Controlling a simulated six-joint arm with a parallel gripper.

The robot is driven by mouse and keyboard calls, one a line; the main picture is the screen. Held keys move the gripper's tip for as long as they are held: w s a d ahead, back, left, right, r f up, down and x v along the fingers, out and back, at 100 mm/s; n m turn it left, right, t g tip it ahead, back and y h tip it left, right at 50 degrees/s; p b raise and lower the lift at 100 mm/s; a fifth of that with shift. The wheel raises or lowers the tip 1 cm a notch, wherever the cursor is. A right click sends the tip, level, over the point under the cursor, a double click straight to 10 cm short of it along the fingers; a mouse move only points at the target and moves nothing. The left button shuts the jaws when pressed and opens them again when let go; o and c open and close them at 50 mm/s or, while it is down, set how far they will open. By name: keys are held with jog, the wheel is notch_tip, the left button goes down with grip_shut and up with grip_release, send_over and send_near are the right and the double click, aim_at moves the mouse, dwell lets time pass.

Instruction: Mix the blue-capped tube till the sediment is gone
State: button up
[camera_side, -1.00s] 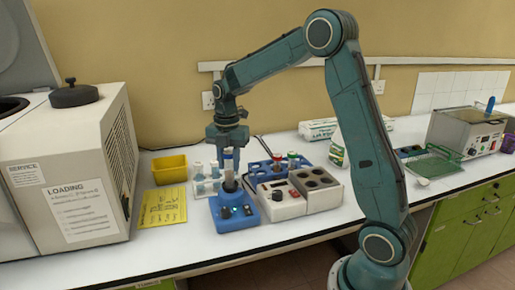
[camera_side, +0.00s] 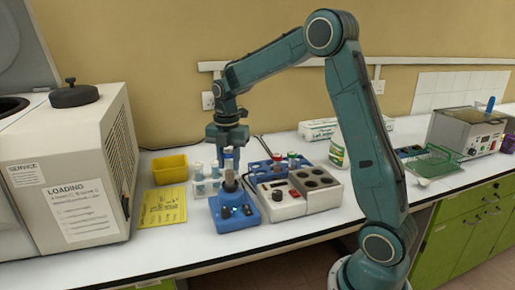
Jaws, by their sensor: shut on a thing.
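The blue-capped tube (camera_side: 228,163) is upright over the blue vortex mixer (camera_side: 237,221), with its lower end at the mixer's dark cup (camera_side: 230,185). My gripper (camera_side: 228,152) points straight down and is shut on the tube near its cap. The gripper hides part of the cap. The tube is too small in the picture to tell whether sediment is left in it. Small lights show on the mixer's front.
A blue rack with capped tubes (camera_side: 267,166) and a grey block with round wells (camera_side: 313,180) stand just right of the mixer. A clear rack of vials (camera_side: 203,187), a yellow tray (camera_side: 169,169) and a yellow sheet (camera_side: 162,206) lie left. A large centrifuge (camera_side: 70,165) stands far left.

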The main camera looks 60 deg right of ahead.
jog(key=shift+r, duration=4.4)
